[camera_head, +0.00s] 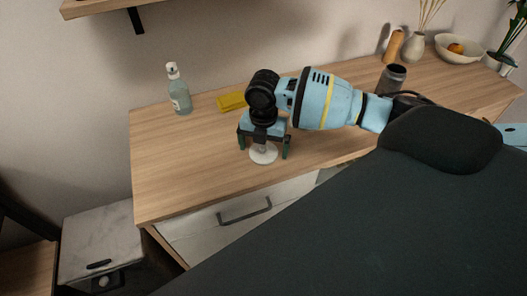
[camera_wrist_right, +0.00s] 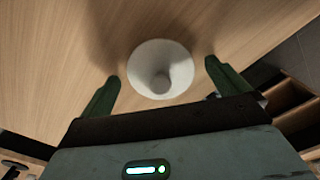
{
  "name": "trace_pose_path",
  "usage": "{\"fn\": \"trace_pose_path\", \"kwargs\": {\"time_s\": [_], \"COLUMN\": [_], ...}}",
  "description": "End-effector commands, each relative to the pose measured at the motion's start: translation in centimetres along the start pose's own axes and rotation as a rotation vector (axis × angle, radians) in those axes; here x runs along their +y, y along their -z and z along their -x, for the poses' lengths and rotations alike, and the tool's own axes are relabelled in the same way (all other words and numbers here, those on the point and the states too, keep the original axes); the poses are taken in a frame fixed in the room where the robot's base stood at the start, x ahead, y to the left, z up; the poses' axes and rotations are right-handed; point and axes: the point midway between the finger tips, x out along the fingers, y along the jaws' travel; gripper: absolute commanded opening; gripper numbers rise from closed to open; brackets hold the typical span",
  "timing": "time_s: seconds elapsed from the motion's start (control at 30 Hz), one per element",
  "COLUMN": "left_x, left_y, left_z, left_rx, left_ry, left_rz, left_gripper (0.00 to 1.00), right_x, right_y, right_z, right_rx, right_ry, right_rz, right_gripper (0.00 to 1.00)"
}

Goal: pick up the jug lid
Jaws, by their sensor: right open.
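The jug lid (camera_head: 263,154) is a small white disc with a raised knob, lying on the wooden table (camera_head: 185,165) near its front edge. It also shows in the right wrist view (camera_wrist_right: 160,70), between and a little beyond the two fingertips. My right gripper (camera_head: 264,148) is open above the lid, one finger on each side of it. In the right wrist view my right gripper (camera_wrist_right: 162,75) has its green fingers wide apart, with wood showing between them and the lid. My left gripper is not in either view.
A bottle (camera_head: 179,90) and a yellow sponge-like block (camera_head: 231,101) stand behind, to the left. A dark jar (camera_head: 391,78), a vase (camera_head: 412,46) and a bowl with fruit (camera_head: 459,50) are at the back right. A shelf (camera_head: 105,6) hangs above. The table's left part is clear.

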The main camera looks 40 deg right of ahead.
Motion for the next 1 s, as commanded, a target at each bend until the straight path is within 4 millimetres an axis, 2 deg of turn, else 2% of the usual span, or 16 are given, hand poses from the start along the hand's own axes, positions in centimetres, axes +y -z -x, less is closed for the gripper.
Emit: {"fn": "trace_pose_path", "kwargs": {"time_s": [0.27,0.6,0.7,1.0], "left_x": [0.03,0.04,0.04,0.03], "left_y": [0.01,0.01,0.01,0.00], "left_z": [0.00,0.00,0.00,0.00], "left_rx": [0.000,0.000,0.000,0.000], "left_ry": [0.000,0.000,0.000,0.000], "left_rz": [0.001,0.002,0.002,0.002], "left_gripper": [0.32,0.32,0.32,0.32], "right_x": [0.00,0.00,0.00,0.02], "right_y": [-0.02,-0.02,-0.03,-0.04], "right_z": [-0.27,-0.25,-0.24,0.06], "right_rx": [-0.001,0.000,0.000,-0.001], "right_ry": [0.000,0.000,0.000,-0.001], "right_rz": [0.000,-0.001,-0.001,-0.001], "right_gripper": [1.00,0.56,0.50,0.50]}}
